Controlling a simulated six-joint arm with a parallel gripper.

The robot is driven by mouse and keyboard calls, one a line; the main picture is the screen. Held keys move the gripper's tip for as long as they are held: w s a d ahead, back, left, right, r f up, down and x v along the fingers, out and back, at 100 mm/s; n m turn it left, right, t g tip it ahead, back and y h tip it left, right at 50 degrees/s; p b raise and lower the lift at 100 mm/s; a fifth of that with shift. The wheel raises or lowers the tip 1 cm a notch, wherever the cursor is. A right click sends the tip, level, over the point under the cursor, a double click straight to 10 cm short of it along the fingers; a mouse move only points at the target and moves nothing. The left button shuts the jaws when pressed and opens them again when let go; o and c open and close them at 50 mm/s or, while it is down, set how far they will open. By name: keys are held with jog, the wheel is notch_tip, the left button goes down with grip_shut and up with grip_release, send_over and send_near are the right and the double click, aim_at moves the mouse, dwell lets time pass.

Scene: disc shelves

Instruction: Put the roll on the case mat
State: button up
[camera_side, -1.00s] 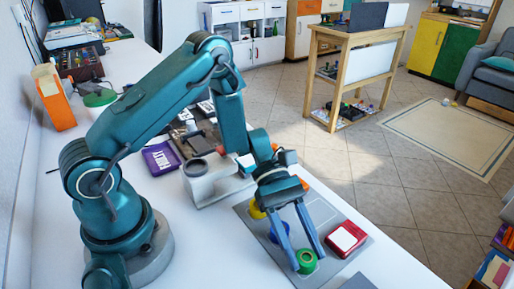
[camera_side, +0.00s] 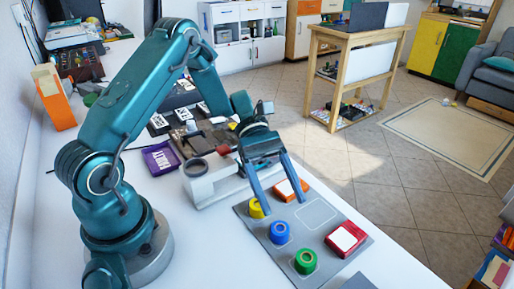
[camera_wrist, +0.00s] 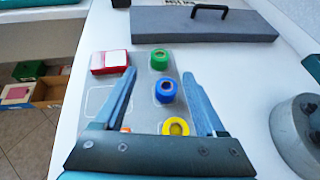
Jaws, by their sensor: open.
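The grey mat (camera_side: 271,263) lies on the white table with outlined places. A yellow roll (camera_side: 256,207), a blue roll (camera_side: 279,232) and a green roll (camera_side: 306,261) stand in a row on it. An orange case (camera_side: 291,190) and a red-and-white case (camera_side: 346,238) lie along its other side, with an empty outlined rectangle between them. My gripper (camera_side: 284,205) is open and empty above the mat's yellow-and-orange end. In the wrist view the green roll (camera_wrist: 159,57) and blue roll (camera_wrist: 166,90) show between the fingers; the orange case is mostly hidden.
A white holder with a grey ring (camera_side: 205,186) stands beside the mat, near a purple tray (camera_side: 160,158). A grey slab with a black handle (camera_wrist: 240,27) lies beyond the green-roll end. The table's edge runs close along the case side.

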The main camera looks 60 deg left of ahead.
jog(key=shift+v, duration=0.9)
jog(key=shift+a+r, duration=0.1)
jog(key=shift+r, duration=0.1)
jog(key=shift+s+r+m+y, duration=0.25)
jog(key=shift+r+m+y, duration=0.15)
jog(key=shift+m, duration=0.1)
jog(key=s+a+r+m+t+y, duration=0.3)
jog(key=s+r+m+t+y, duration=0.5)
jog(key=m, duration=0.6)
jog(key=s+y, duration=0.2)
jog(key=y, duration=0.1)
jog(key=shift+r+m+y, duration=0.25)
jog(key=shift+m+y, duration=0.15)
